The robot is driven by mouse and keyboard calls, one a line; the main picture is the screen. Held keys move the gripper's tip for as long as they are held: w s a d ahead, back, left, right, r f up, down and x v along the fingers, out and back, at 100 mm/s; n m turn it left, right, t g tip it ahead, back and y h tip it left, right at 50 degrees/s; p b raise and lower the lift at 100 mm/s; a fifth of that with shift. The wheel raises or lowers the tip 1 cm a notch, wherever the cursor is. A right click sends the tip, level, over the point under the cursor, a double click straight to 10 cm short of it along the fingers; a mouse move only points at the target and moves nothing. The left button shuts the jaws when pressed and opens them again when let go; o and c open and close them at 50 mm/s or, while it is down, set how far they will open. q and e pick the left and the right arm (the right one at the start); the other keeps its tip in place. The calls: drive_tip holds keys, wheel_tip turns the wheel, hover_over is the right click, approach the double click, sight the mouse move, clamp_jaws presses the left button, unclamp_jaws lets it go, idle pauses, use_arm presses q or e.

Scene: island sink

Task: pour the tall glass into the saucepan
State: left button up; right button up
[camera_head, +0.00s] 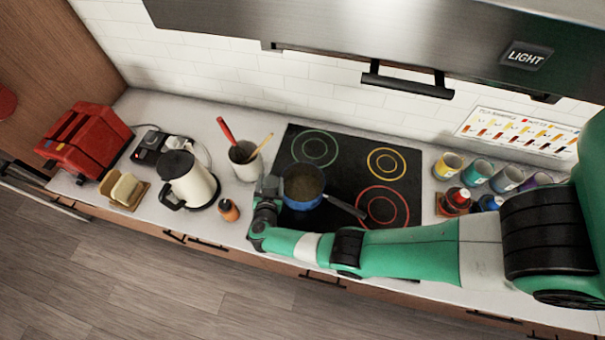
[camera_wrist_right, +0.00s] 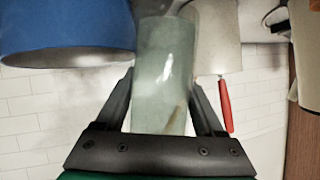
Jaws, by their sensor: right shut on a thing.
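The blue saucepan (camera_head: 299,202) sits on the black cooktop, on its left side, with something brownish inside and its handle pointing to the lower right. Its blue side shows at the upper left of the right wrist view (camera_wrist_right: 66,30). My right gripper (camera_head: 269,187) is just left of the saucepan's rim. It is shut on the tall glass (camera_wrist_right: 163,75), a pale see-through cylinder between the two fingers in the wrist view. In the head view the glass is mostly hidden by the gripper. The left gripper is not in view.
A red toaster (camera_head: 86,140) is at the far left.

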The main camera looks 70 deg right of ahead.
sight(276, 179)
drive_tip(key=shift+s+d+r+y+p, duration=0.1)
drive_tip(key=shift+r+y+p, duration=0.3)
drive_tip(key=shift+r, duration=0.3)
drive_tip(key=shift+s+d+r+m+t+y+p, duration=0.1)
drive_tip(key=shift+s+d+m+t+y+p, duration=0.15)
drive_tip(key=shift+m+t+y+p, duration=0.4)
use_arm(q)
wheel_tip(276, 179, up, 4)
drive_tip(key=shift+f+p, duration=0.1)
drive_tip(key=shift+p, duration=0.2)
use_arm(e)
drive_tip(key=shift+h, duration=0.25)
drive_tip(key=shift+d, duration=0.1)
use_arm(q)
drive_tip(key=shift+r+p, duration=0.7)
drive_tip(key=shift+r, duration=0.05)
use_arm(e)
drive_tip(key=shift+s+d+r+m+y, duration=0.3)
drive_tip(key=shift+r+m+y, duration=0.05)
drive_tip(key=shift+m+y, duration=0.25)
drive_tip(key=shift+r+t, duration=0.1)
drive_tip(key=shift+t, duration=0.15)
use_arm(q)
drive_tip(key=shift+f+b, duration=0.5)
use_arm(e)
drive_tip(key=shift+f+m+t+y, duration=0.3)
drive_tip(key=shift+f+m+y, duration=0.15)
drive_tip(key=shift+y, duration=0.15)
